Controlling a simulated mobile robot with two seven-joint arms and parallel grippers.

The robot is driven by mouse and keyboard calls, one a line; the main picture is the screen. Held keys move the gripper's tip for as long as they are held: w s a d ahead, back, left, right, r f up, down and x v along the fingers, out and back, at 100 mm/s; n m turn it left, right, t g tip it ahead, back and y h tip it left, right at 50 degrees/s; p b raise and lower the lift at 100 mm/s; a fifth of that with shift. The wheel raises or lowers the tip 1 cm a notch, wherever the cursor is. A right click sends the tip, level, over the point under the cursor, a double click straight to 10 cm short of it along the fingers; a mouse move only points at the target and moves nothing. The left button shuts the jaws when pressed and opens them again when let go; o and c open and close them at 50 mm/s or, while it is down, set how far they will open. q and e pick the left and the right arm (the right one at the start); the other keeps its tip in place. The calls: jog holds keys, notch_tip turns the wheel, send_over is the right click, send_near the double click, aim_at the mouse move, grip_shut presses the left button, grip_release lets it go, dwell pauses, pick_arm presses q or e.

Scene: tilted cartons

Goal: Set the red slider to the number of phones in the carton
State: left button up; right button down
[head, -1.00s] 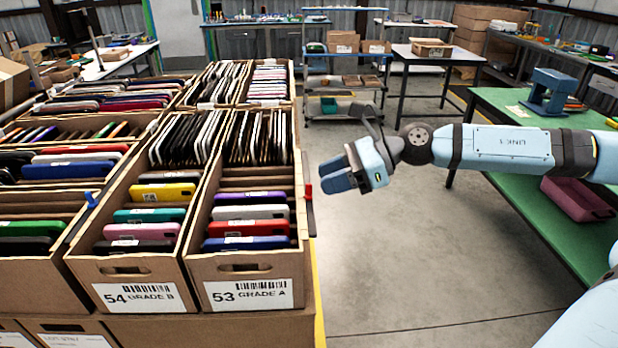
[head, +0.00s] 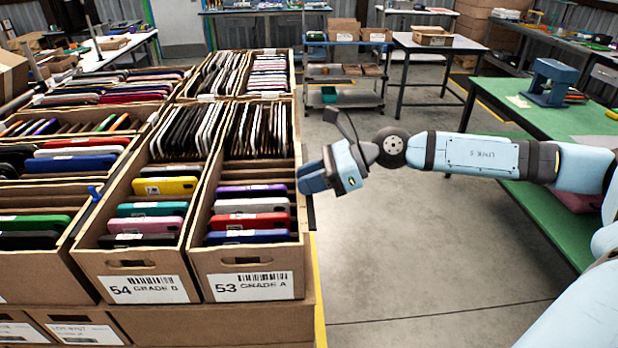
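Carton 53 (head: 240,262), labelled "53 GRADE A", stands at the front of the pallet. In its front part several phones lie tilted: a purple phone (head: 250,190), a white one (head: 250,206), a red one (head: 248,221) and a blue one (head: 247,237). Behind cardboard dividers, many thin dark and pale items stand packed on edge. My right gripper (head: 312,180) is at the carton's right side, over where the red slider showed earlier; the slider is hidden now. Whether its fingers are apart or touching the slider does not show. My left gripper is out of view.
Carton 54 (head: 128,265) stands against carton 53 on the left, with a blue slider (head: 95,192) at its left wall. More filled cartons stand behind and left. Right of the pallet is open floor (head: 400,270), then a green table (head: 550,222).

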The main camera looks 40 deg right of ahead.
jog(key=w+d+b, duration=0.2)
jog(key=w, duration=0.1)
jog(key=shift+w+f, duration=0.15)
jog(key=shift+w, duration=0.05)
jog(key=shift+w+d, duration=0.1)
jog(key=shift+w, duration=0.05)
jog(key=c, duration=1.2)
grip_release()
jog(key=shift+c, duration=0.2)
pick_arm(q)
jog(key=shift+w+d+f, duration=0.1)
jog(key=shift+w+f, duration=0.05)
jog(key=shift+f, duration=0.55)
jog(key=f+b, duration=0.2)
jog(key=b, duration=0.1)
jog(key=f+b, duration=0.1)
jog(key=b, duration=0.1)
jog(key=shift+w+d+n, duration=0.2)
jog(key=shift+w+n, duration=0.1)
pick_arm(e)
jog(key=v, duration=1.4)
jog(key=shift+r, duration=0.2)
